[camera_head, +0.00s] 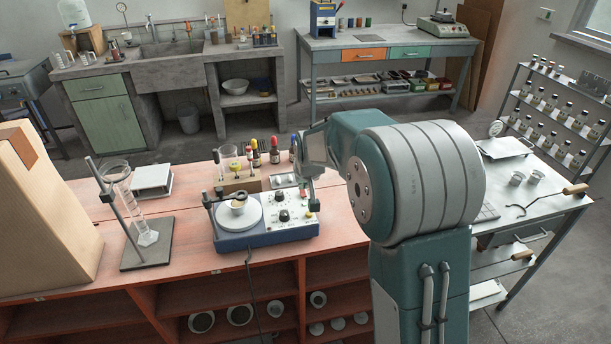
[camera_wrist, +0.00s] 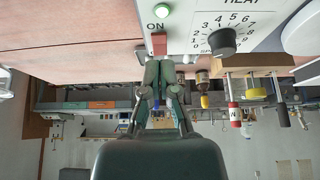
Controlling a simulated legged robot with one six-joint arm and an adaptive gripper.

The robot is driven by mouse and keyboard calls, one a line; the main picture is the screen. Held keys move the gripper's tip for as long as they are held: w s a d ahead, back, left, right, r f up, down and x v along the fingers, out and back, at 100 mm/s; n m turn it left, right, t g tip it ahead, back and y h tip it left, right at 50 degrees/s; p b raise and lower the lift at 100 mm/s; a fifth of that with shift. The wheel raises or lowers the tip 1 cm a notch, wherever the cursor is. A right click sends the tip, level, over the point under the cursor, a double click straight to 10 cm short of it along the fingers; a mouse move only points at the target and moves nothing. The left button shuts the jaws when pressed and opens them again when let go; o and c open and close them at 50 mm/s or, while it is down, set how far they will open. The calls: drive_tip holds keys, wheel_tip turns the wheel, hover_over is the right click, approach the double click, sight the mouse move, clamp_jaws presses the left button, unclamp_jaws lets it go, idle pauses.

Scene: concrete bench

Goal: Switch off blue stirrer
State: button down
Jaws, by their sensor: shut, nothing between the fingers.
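The blue stirrer (camera_head: 262,240) stands on the red bench, with a white round plate (camera_head: 226,221) and two black knobs on its pale top panel. In the head view my gripper (camera_head: 308,190) is over the stirrer's right end.
Dropper bottles (camera_head: 274,152) and a wooden rack (camera_head: 236,183) stand behind the stirrer. A glass cylinder (camera_head: 119,190) on a stand is at left. A metal table (camera_head: 545,185) is at right. The bench front before the stirrer is mostly clear.

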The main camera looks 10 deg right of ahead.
sight(303, 193)
drive_tip(key=shift+x, duration=1.2)
